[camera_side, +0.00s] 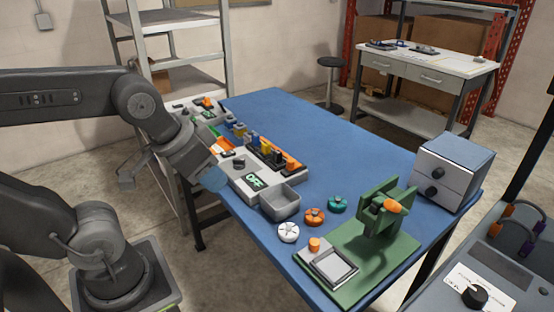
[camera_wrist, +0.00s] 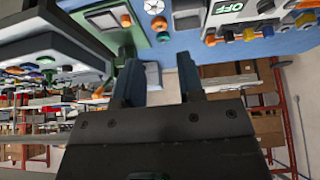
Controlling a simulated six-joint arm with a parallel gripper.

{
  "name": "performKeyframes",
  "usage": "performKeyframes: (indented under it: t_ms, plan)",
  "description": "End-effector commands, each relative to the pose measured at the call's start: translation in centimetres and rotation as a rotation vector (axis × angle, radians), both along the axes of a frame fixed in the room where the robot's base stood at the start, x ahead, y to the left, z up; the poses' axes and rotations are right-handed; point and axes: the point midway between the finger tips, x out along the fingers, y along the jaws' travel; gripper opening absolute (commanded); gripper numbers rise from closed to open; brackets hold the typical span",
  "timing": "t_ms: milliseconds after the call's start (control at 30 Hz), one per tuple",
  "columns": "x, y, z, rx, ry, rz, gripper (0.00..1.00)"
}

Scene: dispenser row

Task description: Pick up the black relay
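A row of small dispensers (camera_side: 262,150) runs along the left side of the blue table, with black, yellow, blue and orange parts in it. A dark piece (camera_side: 278,157) sits among the orange and yellow ones; it is too small to tell whether it is the black relay. My gripper (camera_side: 213,178) is just left of the grey unit with the "OFF" display, near the table's left edge. In the wrist view my gripper (camera_wrist: 160,76) shows two dark blue fingers apart, with nothing between them.
A grey open bin (camera_side: 281,212) stands in front of the "OFF" unit (camera_side: 252,180). White, orange and green round knobs lie near it. A green fixture (camera_side: 378,230) and a blue-grey box (camera_side: 450,173) stand at the right. The far middle of the blue table (camera_side: 320,125) is clear.

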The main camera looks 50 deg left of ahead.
Motion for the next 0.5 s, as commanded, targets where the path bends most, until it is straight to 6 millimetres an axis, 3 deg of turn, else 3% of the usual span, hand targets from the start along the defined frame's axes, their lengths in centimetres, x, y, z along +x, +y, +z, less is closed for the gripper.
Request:
performKeyframes:
  t_ms: [333,500]
  plan:
    - [0.2,0.1,0.1,0.004,0.002,-0.006,0.29]
    - [2.7,0.8,1.6,0.076,0.049,-0.116,0.29]
